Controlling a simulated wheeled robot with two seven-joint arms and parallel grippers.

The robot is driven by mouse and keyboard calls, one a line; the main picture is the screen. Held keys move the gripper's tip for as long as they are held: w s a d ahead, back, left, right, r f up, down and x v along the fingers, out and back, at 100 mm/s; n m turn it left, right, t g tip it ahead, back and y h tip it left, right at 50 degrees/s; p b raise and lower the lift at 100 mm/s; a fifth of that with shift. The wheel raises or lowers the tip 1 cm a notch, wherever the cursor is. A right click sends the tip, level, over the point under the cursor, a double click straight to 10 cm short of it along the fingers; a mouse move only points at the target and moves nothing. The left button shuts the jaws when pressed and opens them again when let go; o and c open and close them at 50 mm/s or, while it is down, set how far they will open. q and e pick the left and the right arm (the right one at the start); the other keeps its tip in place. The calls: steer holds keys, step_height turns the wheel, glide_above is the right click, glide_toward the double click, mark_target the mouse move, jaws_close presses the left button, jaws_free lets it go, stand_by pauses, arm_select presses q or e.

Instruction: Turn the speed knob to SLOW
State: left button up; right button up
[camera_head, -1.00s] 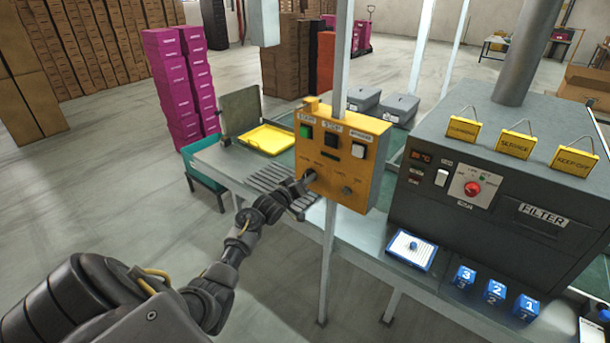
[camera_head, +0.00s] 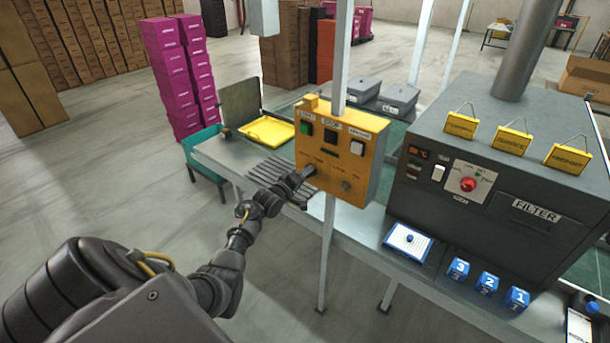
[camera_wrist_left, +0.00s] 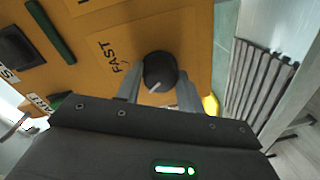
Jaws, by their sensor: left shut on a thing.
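The yellow control box (camera_head: 350,126) is fixed on a grey post, with a green, a black and a white button along its top. My left gripper (camera_head: 306,174) is at the lower left of its front face. In the left wrist view my left gripper (camera_wrist_left: 160,92) is shut on the dark round speed knob (camera_wrist_left: 159,71), one finger on each side. The knob's pale pointer line slants, and the word FAST (camera_wrist_left: 120,66) shows on the plate beside it. The SLOW label is not readable. A second small knob (camera_head: 346,184) sits to the right. My right gripper is not in view.
The bench (camera_head: 222,160) with a slatted rack and yellow tray (camera_head: 268,132) lies behind the box. A dark grey machine (camera_head: 480,215) with a red knob stands right. A blue-edged tray (camera_head: 408,242) and numbered blue blocks (camera_head: 487,284) sit before it.

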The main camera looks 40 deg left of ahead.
arm_select(q)
steer(key=o, duration=1)
steer(key=shift+s, duration=0.1)
steer(key=s, duration=0.3)
steer(key=s+b, duration=0.1)
steer(key=s, duration=0.3)
steer(key=s+b, duration=0.1)
steer(key=s, duration=0.2)
steer(key=shift+s+d+r, duration=0.2)
steer(key=shift+s+r, duration=0.1)
steer(key=shift+r, duration=0.1)
